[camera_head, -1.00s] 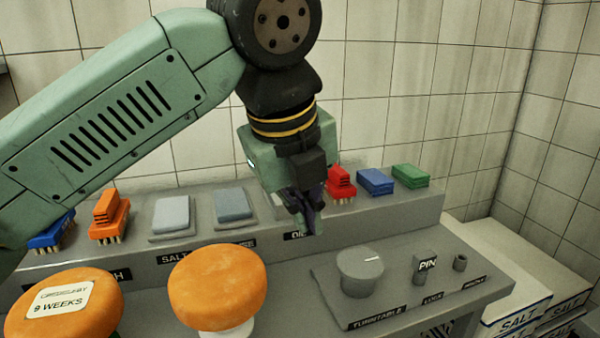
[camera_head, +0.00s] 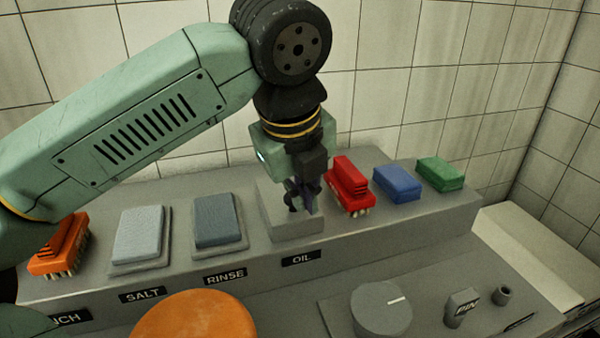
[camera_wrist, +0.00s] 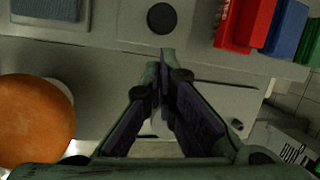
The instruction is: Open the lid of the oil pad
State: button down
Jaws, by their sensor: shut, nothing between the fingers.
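The oil pad's grey box (camera_head: 292,227) stands on the raised shelf above the OIL label (camera_head: 301,259). Its top is partly hidden behind my gripper in the head view. In the wrist view the box's pale lid (camera_wrist: 130,22) is at the top edge, with a round black spot or knob (camera_wrist: 162,17) on it. My gripper (camera_head: 303,208) points down in front of or over this box, its fingers shut and empty. In the wrist view the gripper's fingertips (camera_wrist: 167,55) are just below the lid's near edge. I cannot tell whether they touch it.
A red brush (camera_head: 348,183) stands close to the right of the box, then blue (camera_head: 398,180) and green (camera_head: 440,172) blocks. The rinse pad (camera_head: 214,220) and salt pad (camera_head: 138,234) are left. An orange cheese wheel (camera_head: 193,325) and the turntable knob (camera_head: 382,310) are in front.

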jog(key=shift+p+x, duration=0.45)
jog(key=shift+x, duration=1.95)
jog(key=shift+w+r, duration=0.1)
jog(key=shift+r, duration=0.1)
